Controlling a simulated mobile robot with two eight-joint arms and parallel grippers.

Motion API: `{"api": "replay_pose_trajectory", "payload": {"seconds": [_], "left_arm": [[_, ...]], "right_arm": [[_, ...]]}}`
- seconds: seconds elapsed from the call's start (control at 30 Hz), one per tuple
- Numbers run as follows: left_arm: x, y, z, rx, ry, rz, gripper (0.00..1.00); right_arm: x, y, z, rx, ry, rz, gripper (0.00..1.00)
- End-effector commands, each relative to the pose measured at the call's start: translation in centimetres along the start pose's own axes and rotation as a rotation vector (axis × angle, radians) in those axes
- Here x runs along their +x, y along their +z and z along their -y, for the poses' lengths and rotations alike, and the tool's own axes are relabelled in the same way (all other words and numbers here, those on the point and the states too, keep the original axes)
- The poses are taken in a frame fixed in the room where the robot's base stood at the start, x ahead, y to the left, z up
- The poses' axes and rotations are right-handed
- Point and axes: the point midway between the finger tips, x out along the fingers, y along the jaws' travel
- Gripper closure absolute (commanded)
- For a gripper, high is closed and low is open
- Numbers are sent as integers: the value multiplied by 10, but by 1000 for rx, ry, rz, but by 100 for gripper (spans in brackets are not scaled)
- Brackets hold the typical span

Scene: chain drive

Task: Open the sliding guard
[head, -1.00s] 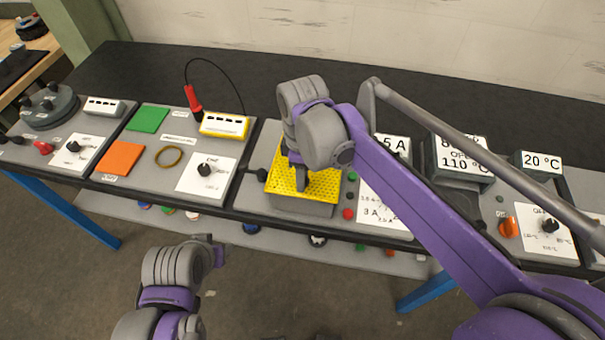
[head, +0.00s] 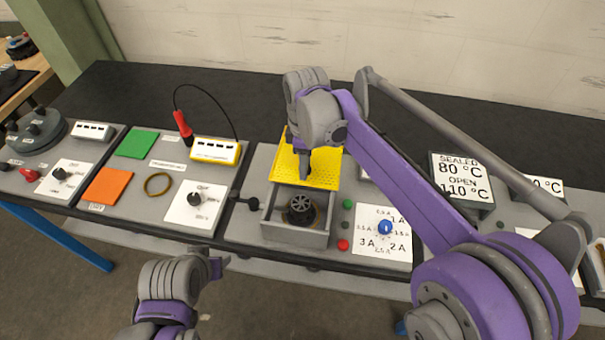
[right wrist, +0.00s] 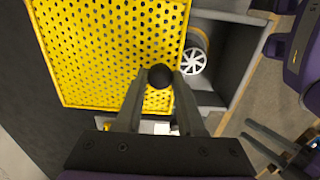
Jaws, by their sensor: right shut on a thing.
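The sliding guard (head: 321,173) is a yellow perforated plate over the back part of a grey box (head: 292,237). The front of the box is uncovered and shows a dark round wheel (head: 300,210) inside. My right gripper (head: 305,176) is at the guard, and in the right wrist view its fingers (right wrist: 160,92) are shut on the guard's black round knob (right wrist: 159,77). The wrist view also shows the yellow guard (right wrist: 105,45) and a pale spoked wheel (right wrist: 193,62) beside its edge. My left gripper (head: 216,267) is in front of the bench, away from the guard; its jaw opening is unclear.
A black lever knob (head: 252,203) stands left of the box. Red and green buttons and a dial panel (head: 385,228) are to its right. A panel with green and orange pads (head: 107,187) lies further left. The dark bench surface behind is clear.

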Motion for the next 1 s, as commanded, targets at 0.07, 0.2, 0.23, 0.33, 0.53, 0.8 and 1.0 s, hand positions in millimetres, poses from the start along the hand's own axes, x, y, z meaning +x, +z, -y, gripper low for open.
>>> {"api": "replay_pose_trajectory", "payload": {"seconds": [0.07, 0.2, 0.23, 0.33, 0.53, 0.8, 1.0], "left_arm": [[-1, -2, 0, 0, 0, -2, 50], [-2, -3, 0, 0, 0, -3, 50], [-2, -3, 0, 0, 0, -3, 50], [-3, -3, 0, 0, 0, -3, 50], [-3, -3, 0, 0, 0, -3, 50], [-3, -3, 0, 0, 0, -3, 50], [-3, -3, 0, 0, 0, -3, 50]], "right_arm": [[0, 0, -9, 1, -1, 0, 100], [1, 0, -23, 2, -2, 0, 100], [1, 0, -25, 1, -2, 0, 100], [1, 0, -29, 1, -2, 0, 100], [1, 0, -30, 0, -1, -1, 100], [1, 0, -30, 0, -2, -1, 41], [1, 0, -30, 0, -2, -1, 32]]}}
